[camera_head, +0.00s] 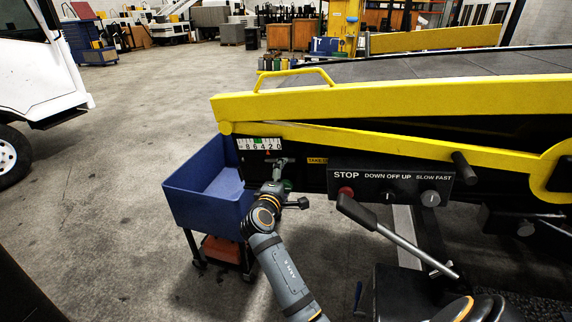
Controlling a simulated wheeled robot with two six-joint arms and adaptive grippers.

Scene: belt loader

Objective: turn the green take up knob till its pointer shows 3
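A small red mark shows just under the scale, but the exact reading is not clear. A yellow take up label (317,161) is partly covered.
A control box (390,183) with a red stop button (346,192) and two switches sits right of the knob. A grey lever (390,232) sticks out below it. A blue cart (190,207) stands close on the left. A yellow rail (400,98) runs above.

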